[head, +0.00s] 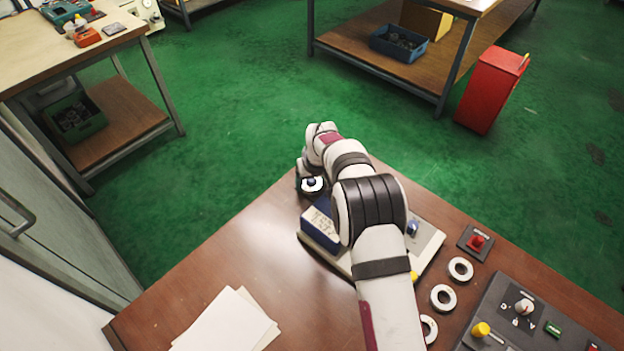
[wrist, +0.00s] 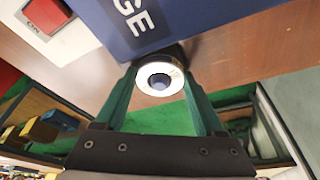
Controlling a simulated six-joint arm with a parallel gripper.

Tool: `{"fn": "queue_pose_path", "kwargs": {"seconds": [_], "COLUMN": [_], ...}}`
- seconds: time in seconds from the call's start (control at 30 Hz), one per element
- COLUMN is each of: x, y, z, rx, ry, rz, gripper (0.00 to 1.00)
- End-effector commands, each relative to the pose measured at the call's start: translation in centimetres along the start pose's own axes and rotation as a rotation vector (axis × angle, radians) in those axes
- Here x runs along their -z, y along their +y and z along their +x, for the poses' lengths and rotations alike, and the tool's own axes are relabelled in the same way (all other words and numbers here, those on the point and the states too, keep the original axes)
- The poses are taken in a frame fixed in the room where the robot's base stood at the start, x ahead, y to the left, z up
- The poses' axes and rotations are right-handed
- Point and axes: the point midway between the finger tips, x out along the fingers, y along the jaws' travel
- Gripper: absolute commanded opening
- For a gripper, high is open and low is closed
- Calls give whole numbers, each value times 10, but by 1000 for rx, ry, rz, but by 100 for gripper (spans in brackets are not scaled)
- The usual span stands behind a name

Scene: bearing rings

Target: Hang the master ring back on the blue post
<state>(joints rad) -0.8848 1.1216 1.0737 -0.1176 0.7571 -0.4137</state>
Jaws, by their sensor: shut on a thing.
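A white ring (wrist: 148,71) sits between the fingertips of my gripper (wrist: 160,77) in the wrist view. My gripper is shut on it. A dark blue round end, seemingly the blue post (wrist: 160,82), shows inside the ring's hole. I cannot tell how far the ring is along it. In the head view, the ring (head: 312,191) is at the table's far edge, with the blue end in its hole. My gripper (head: 311,182) is there, partly hidden by my arm.
A blue lettered block (head: 321,230) stands close beside the ring on a pale base, partly behind my arm. Several loose white rings (head: 460,269) lie to the right, near a red button (head: 477,242) and a dark control panel (head: 510,318). Papers (head: 228,320) lie front left; the table's left middle is clear.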

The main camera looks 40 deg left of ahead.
Motion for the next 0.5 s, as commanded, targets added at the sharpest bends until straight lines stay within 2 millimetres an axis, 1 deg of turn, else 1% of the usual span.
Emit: {"fn": "queue_pose_path", "kwargs": {"seconds": [0.33, 0.37, 0.5], "x": [0, 0, 0], "y": [0, 0, 0], "z": [0, 0, 0], "rx": [0, 0, 0], "ry": [1, 1, 1], "rz": [0, 0, 0], "gripper": [0, 73, 98]}}
